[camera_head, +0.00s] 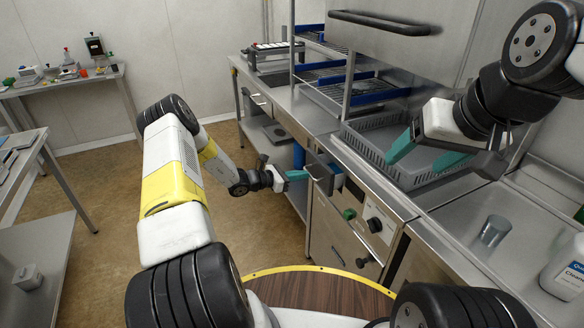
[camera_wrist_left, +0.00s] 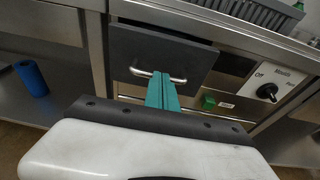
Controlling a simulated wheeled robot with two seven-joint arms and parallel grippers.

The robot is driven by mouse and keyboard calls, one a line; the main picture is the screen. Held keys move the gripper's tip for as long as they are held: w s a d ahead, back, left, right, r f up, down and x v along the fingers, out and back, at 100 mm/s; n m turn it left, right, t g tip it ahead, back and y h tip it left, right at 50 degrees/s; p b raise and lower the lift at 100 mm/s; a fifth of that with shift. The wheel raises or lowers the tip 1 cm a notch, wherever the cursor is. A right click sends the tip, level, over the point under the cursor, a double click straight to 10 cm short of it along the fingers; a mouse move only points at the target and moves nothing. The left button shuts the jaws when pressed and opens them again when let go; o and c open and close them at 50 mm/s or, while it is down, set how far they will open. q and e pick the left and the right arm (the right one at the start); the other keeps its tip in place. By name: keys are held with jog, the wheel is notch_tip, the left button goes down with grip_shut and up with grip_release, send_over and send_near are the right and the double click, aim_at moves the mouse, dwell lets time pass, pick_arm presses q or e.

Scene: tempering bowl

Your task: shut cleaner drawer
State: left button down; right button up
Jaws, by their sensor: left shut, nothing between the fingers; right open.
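The cleaner drawer (camera_head: 318,173) is under the counter edge in the head view and appears to stand partly out of its cabinet. In the left wrist view its dark front (camera_wrist_left: 150,48) carries a silver bar handle (camera_wrist_left: 142,72). My left gripper (camera_head: 299,175) has its teal fingers shut and empty, pointing at the drawer front. In the left wrist view the fingertips (camera_wrist_left: 161,78) overlap the handle's middle; I cannot tell whether they touch it. My right gripper (camera_head: 426,155) is open and empty above the counter, over a grey basket.
The grey basket (camera_head: 357,142) sits on the counter. A control panel with a black knob (camera_head: 374,225) and a green button (camera_head: 349,214) lies beside the drawer. A blue cylinder (camera_wrist_left: 31,78) stands on the lower shelf. A metal cup (camera_head: 494,230) and white bottle (camera_head: 566,270) are at right.

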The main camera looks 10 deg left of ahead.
aim_at(317, 170)
pick_arm(q)
jog(key=x, duration=0.2)
jog(key=r+x, duration=0.1)
jog(key=x, duration=0.2)
jog(key=shift+d, duration=0.2)
jog(key=shift+w+r, duration=0.1)
jog(key=shift+r, duration=0.05)
